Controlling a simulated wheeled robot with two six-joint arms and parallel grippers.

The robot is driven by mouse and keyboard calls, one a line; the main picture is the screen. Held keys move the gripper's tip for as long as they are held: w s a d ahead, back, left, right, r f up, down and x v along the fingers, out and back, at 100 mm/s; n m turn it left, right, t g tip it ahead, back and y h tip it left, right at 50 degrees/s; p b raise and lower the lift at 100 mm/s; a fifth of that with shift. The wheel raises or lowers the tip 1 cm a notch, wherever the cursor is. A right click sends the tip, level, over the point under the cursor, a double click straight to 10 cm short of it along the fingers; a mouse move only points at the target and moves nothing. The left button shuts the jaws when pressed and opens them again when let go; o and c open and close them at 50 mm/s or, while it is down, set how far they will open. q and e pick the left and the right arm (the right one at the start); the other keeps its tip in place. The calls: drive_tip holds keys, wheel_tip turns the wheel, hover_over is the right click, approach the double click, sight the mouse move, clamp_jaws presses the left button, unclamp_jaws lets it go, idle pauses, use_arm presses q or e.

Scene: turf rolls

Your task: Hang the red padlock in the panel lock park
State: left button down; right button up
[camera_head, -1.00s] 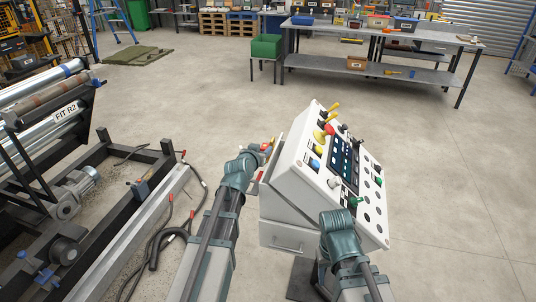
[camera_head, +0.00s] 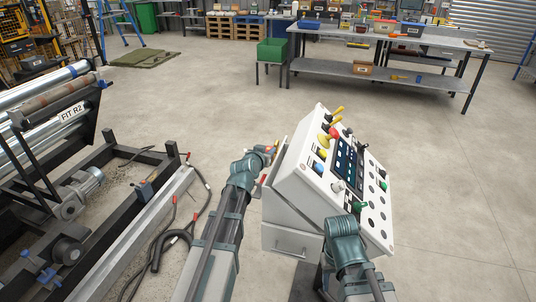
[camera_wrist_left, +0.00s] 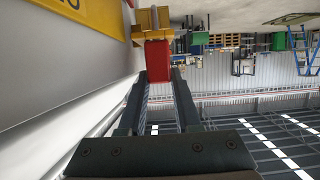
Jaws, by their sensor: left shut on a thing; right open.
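A red padlock (camera_wrist_left: 158,60) sits between the fingertips of my left gripper (camera_wrist_left: 158,77) in the left wrist view. My left gripper is shut on it. A yellow bracket-like part (camera_wrist_left: 152,22) lies right at the padlock's far end; I cannot tell whether the shackle is around it. In the head view my left gripper (camera_head: 270,153) is beside the left side of the white control panel (camera_head: 300,185), and the padlock is too small to make out. My right gripper (camera_head: 352,212) is open at the panel's lower front, its fingers mostly hidden by the wrist.
The panel's sloped face carries knobs, levers and a dark screen (camera_head: 346,163). A yellow plate (camera_wrist_left: 85,12) is on the pale surface in the left wrist view. A roller machine (camera_head: 60,130) stands at left, with cables (camera_head: 170,235) on the floor. A workbench (camera_head: 380,78) stands behind; floor between is clear.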

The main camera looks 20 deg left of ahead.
use_arm(q)
wheel_tip(320, 180, up, 10)
drive_tip(key=p, duration=1)
use_arm(e)
wheel_tip(320, 180, up, 10)
